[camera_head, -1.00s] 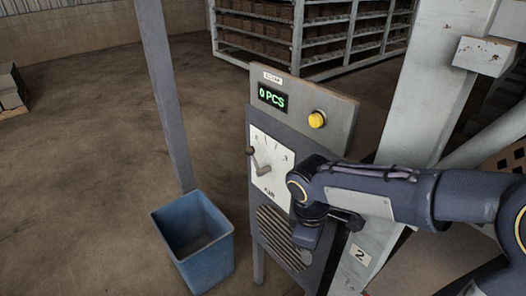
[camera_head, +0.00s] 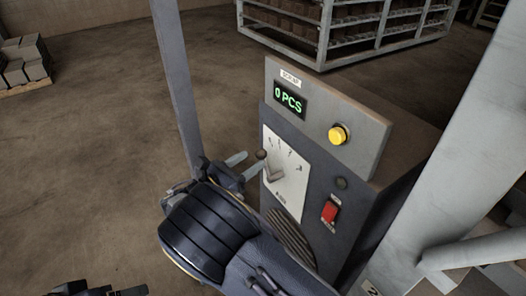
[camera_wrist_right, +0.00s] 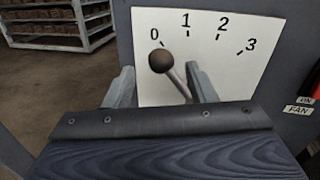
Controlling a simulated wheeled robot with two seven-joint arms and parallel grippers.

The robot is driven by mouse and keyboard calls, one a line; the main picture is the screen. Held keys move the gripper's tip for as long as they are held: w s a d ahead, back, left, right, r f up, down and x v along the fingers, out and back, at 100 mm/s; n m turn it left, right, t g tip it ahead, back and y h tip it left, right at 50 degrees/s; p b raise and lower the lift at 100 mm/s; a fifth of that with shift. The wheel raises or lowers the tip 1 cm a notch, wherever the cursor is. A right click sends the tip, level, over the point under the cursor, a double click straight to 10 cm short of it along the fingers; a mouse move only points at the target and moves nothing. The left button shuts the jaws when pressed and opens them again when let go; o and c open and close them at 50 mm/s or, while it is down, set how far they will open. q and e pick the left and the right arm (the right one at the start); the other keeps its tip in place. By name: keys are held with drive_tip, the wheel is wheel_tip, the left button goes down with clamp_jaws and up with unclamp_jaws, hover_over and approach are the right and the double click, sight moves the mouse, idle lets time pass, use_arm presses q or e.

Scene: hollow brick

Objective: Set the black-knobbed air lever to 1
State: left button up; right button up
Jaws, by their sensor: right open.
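The air lever's dark round knob (camera_head: 261,155) stands out from a white dial plate (camera_head: 292,189) on the grey machine. In the right wrist view the knob (camera_wrist_right: 161,61) sits just below the 0, with its metal stem running down to the right. The plate (camera_wrist_right: 238,82) reads 0, 1, 2, 3. My right gripper (camera_head: 246,165) is open at the lever; in its wrist view the fingers (camera_wrist_right: 161,84) stand on either side of the knob and stem. I cannot tell whether either finger touches. A dark part at the bottom left edge seems to be my left gripper (camera_head: 100,291), mostly cut off.
The machine has a green display (camera_head: 290,99) reading 0 PCS, a yellow button (camera_head: 338,134) and a red switch (camera_head: 330,211), labelled FAN in the wrist view. A grey post (camera_head: 178,85) stands left of the machine. Open floor lies beyond it.

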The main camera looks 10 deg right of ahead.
sight(261, 153)
drive_tip(key=x, duration=0.5)
drive_tip(key=shift+p, duration=0.3)
drive_tip(key=shift+f, duration=0.1)
drive_tip(key=shift+c, duration=0.3)
clamp_jaws()
